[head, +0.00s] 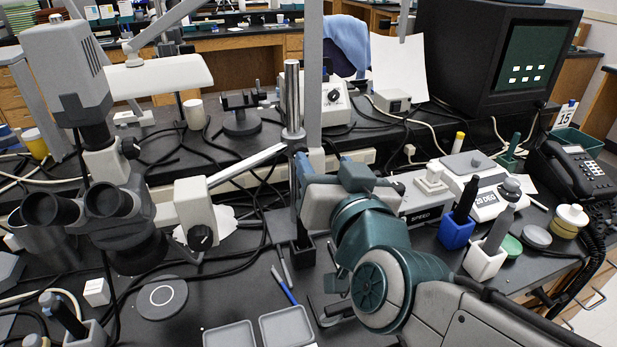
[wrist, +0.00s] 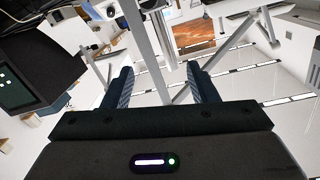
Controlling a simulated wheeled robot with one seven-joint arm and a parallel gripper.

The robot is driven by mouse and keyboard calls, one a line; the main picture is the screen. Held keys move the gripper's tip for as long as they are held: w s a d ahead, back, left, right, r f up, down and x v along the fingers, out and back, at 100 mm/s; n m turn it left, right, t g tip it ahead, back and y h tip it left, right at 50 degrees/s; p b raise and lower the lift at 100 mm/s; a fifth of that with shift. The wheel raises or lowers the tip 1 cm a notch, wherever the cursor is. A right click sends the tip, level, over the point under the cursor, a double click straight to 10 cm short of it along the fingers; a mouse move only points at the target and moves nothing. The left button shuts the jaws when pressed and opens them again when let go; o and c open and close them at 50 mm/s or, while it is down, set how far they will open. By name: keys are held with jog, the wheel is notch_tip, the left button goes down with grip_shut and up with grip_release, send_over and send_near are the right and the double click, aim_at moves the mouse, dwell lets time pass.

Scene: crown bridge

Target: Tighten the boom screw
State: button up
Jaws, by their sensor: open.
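The stereo microscope (head: 110,215) stands at the left. A silver boom (head: 245,165) runs from it to a collar (head: 292,136) on an upright metal post (head: 292,95). A black knob (head: 201,237) shows on the microscope's white block. I cannot tell for sure which part is the boom screw. My gripper (head: 297,165) is close to the post, just below the collar, partly hidden by its own body. In the wrist view my gripper (wrist: 160,85) is open, its dark blue fingers apart and nothing held between them. A grey upright (wrist: 147,50) shows beyond and between the fingers.
A monitor (head: 505,60) and a telephone (head: 568,165) stand at the right. Blue (head: 456,233) and white (head: 484,264) holders with dark-handled tools are right of my arm. Flat trays (head: 287,327) and a pen (head: 284,290) lie in front. Cables cross the bench.

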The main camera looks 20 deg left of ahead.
notch_tip(320, 180, down, 7)
jog(key=b, duration=0.6)
jog(key=b+x, duration=0.2)
jog(key=x, duration=1.2)
jog(key=shift+w+r+t, duration=0.15)
jog(key=shift+r+t, duration=0.15)
jog(key=shift+r, duration=0.05)
jog(key=shift+a, duration=0.15)
jog(key=shift+c, duration=0.3)
jog(key=c, duration=0.9)
